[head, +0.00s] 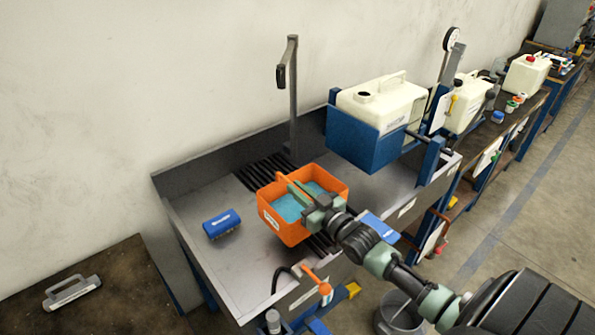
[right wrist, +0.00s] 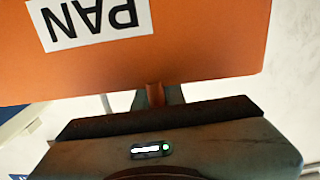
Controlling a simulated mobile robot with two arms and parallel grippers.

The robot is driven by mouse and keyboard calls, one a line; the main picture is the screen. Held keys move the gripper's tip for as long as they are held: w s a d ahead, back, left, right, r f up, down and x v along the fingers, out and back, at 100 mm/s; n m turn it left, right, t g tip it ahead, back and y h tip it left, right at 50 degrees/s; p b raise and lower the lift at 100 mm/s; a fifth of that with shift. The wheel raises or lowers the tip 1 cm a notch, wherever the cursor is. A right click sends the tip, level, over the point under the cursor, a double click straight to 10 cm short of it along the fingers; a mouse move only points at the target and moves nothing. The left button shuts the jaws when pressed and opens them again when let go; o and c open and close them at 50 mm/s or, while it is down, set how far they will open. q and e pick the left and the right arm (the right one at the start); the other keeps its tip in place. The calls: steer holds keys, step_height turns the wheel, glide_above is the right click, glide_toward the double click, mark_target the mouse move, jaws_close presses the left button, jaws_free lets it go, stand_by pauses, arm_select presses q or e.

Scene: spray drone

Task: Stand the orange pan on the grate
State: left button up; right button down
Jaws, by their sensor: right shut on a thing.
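The orange pan (head: 292,233) is over the middle of the grey sink, with light blue liquid inside. My right gripper (head: 312,204) is shut on the pan, at the bar across its top. The pan looks about level; I cannot tell whether its base touches the grate. The dark slatted grate (head: 262,172) shows behind the pan and a little in front of it; the pan hides its middle. In the right wrist view the pan's orange wall (right wrist: 200,50) with a PAN label fills the top, close to the gripper (right wrist: 155,95). My left gripper is not in view.
A blue brush (head: 222,223) lies in the sink to the left. A blue holder (head: 365,150) with a white canister (head: 382,103) stands to the right. A grey post (head: 292,95) rises behind the grate. An orange-handled sprayer (head: 318,282) hangs at the front edge.

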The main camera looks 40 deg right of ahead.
steer(key=shift+f, duration=2.95)
steer(key=c, duration=1.6)
jaws_free()
steer(key=shift+f, duration=0.25)
steer(key=shift+c, duration=0.2)
steer(key=shift+o, duration=0.8)
steer(key=shift+s+r, duration=0.1)
steer(key=shift+s, duration=0.55)
steer(key=s+b, duration=0.1)
steer(key=s, duration=1)
steer(key=shift+d+b, duration=0.35)
steer(key=shift+d, duration=0.1)
steer(key=shift+w, duration=0.1)
